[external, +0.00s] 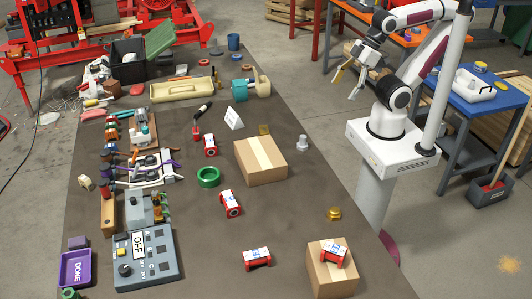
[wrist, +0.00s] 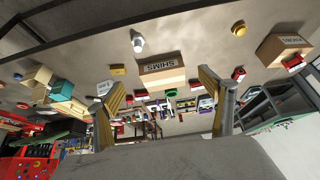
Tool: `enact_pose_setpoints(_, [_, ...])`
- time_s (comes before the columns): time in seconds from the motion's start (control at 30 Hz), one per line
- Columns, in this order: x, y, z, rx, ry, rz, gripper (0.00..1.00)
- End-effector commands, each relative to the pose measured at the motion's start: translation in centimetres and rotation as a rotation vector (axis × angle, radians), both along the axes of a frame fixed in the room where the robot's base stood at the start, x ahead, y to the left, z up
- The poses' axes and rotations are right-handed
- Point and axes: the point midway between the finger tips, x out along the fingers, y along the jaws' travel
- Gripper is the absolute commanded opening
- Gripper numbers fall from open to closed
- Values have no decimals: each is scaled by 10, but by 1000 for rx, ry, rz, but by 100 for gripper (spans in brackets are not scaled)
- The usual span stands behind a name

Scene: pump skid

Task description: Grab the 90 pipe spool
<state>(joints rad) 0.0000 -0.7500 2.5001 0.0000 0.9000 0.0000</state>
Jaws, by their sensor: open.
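Several red pipe spools with white labels lie on the long table; their numbers are too small to read, so I cannot tell which is the 90. In the external view, one spool (external: 334,254) sits on the front cardboard box and another (external: 257,259) lies left of that box. A third spool (external: 230,204) lies mid-table, and one more (external: 210,145) lies farther back. My gripper (external: 347,84) is open and empty, raised beyond the table's right edge, apart from all spools. The wrist view shows its spread fingers (wrist: 162,82) and an upside-down spool (wrist: 238,74).
A cardboard box (external: 262,161), marked SHIMS in the wrist view, stands mid-table near a green ring (external: 208,177). The front box (external: 332,276) stands at the near right. A brass fitting (external: 334,213) and a silver fitting (external: 302,142) lie near the right edge. Clutter fills the left side.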

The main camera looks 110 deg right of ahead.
Motion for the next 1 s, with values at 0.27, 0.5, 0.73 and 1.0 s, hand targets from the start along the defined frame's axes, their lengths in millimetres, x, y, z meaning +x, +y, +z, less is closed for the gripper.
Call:
enact_pose_setpoints(0.27, [0,0,0,0,0,0,84])
enact_pose_setpoints(0.5, [8,-3,0,-6,-8,-8,84])
enact_pose_setpoints(0.73, [41,-16,0,-34,-42,-33,84])
enact_pose_setpoints(1.0, [98,-41,-2,-77,-108,-63,84])
